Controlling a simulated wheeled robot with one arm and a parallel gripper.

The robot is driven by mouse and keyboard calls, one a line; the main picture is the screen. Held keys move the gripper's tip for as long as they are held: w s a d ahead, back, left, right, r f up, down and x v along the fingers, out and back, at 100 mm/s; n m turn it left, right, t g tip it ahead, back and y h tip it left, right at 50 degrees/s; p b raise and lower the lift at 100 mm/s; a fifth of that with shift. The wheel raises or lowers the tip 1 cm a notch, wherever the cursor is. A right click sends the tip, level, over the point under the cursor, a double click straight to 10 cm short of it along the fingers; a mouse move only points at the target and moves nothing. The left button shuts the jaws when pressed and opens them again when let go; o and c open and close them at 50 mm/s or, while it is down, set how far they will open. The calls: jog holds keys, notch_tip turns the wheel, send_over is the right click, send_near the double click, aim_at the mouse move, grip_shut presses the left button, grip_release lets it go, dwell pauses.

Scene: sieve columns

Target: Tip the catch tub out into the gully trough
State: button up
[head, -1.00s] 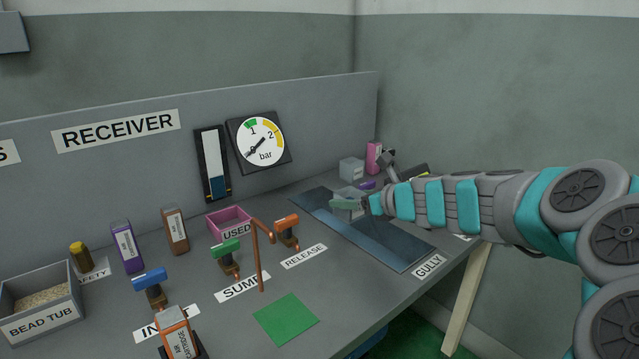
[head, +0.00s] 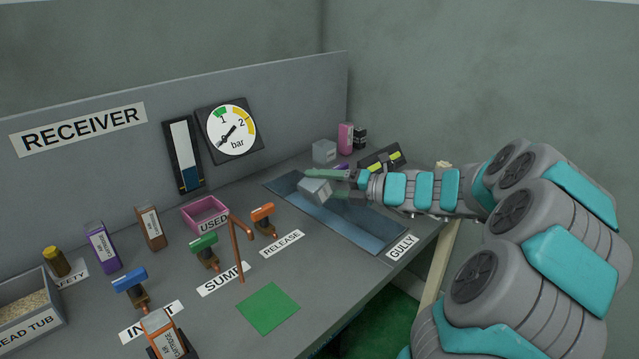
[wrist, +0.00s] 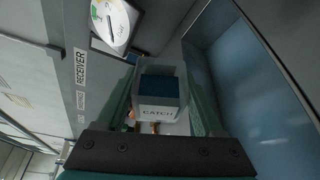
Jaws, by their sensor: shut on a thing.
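The catch tub (head: 315,190) is a small light grey box, held over the gully trough. In the wrist view its CATCH label (wrist: 158,112) faces the camera and a dark blue patch shows within its rim. The tub looks tilted in the head view; I cannot tell whether anything is in it or pouring out. My gripper (head: 328,184) is shut on the tub, with a green finger on each side. The gully trough (head: 365,229) is a long blue-grey recess in the bench, partly hidden behind my gripper and the tub.
A clear grey block (head: 324,151) and a pink bottle (head: 345,138) stand behind the trough. Orange (head: 263,219) and green (head: 203,244) valve handles, a copper pipe (head: 239,250) and a pink USED tray (head: 206,215) lie to the left. The green mat (head: 267,308) is bare.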

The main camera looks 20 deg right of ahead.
jog(key=shift+d+f+m+y+b, duration=0.15)
jog(key=shift+f+m+y+b, duration=0.2)
jog(key=shift+m, duration=0.35)
jog(key=shift+w+r+p, duration=0.1)
jog(key=shift+r+p, duration=0.4)
jog(key=shift+p, duration=0.45)
jog(key=shift+r+m+t+p, duration=0.1)
jog(key=shift+m+t+p, duration=0.2)
jog(key=shift+p, duration=0.55)
jog(key=shift+p, duration=0.35)
jog(key=m, duration=0.1)
jog(key=m+y, duration=0.1)
jog(key=shift+w+d+f+m+t, duration=0.1)
jog(key=shift+d+f+m+t, duration=0.2)
jog(key=shift+d+t, duration=0.1)
jog(key=shift+d+r+m, duration=0.1)
jog(key=shift+m, duration=0.5)
